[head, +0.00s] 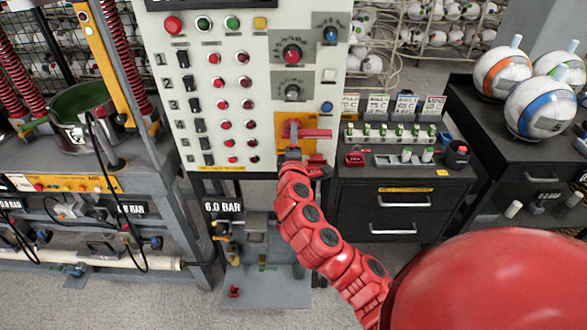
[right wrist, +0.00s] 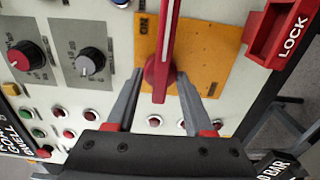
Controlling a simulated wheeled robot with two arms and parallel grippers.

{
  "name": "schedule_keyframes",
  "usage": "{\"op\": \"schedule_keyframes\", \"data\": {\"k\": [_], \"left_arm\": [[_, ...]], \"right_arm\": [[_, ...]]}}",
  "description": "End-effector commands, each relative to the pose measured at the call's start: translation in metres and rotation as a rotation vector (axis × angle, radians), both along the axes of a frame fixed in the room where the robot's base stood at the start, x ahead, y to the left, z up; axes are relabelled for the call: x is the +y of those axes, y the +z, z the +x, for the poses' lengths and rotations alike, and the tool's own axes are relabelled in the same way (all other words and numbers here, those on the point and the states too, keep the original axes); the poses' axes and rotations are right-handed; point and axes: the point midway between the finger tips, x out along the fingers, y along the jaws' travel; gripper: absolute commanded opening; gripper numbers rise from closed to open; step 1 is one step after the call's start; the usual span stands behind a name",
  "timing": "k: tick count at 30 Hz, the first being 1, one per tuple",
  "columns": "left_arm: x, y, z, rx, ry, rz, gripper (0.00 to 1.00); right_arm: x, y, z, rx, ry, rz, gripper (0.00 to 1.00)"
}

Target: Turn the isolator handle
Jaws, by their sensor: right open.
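The isolator handle is a red bar (head: 312,134) on an orange-yellow plate (head: 318,148) at the lower right of the control panel. In the head view it points right from its pivot. In the right wrist view the handle (right wrist: 165,45) runs up the picture, over the orange plate (right wrist: 205,45). My right gripper (head: 291,150) is at the pivot end of the handle. In the right wrist view its open fingers (right wrist: 160,75) stand on either side of the handle's pivot end, with gaps showing. My left gripper is not in view.
The panel (head: 222,55) carries several buttons and knobs close to the gripper. A red LOCK piece (right wrist: 282,32) shows at the right wrist view's upper right. A dark drawer cabinet (head: 392,205) stands right of the panel, and a grey bench (head: 140,165) stands left.

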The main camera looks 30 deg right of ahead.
Motion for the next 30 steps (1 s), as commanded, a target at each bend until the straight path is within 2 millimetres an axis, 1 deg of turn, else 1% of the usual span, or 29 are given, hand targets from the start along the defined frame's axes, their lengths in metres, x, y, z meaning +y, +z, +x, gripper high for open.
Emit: {"op": "schedule_keyframes", "data": {"k": [1,11,12,14,15,18,21,25,30], "left_arm": [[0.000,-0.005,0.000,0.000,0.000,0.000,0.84],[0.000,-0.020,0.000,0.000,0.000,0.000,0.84],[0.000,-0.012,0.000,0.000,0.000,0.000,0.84],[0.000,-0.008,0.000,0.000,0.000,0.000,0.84],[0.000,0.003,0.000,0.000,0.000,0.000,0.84],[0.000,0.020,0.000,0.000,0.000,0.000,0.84],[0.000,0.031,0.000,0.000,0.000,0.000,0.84],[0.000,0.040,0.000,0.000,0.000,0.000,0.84],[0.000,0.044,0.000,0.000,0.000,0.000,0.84]], "right_arm": [[0.005,-0.004,-0.008,0.002,0.003,-0.001,0.53],[0.036,-0.005,-0.058,0.004,0.003,0.000,0.53],[0.044,-0.001,-0.068,0.006,0.007,-0.001,0.53],[0.050,-0.001,-0.081,0.007,0.002,0.002,0.53],[0.055,0.003,-0.086,0.009,0.005,0.007,0.53],[0.062,0.004,-0.098,0.010,0.005,0.007,0.53],[0.069,0.003,-0.109,0.010,0.005,0.004,0.53],[0.076,0.000,-0.121,0.009,0.005,0.003,0.53],[0.080,-0.001,-0.128,0.005,0.002,0.003,0.53]]}}
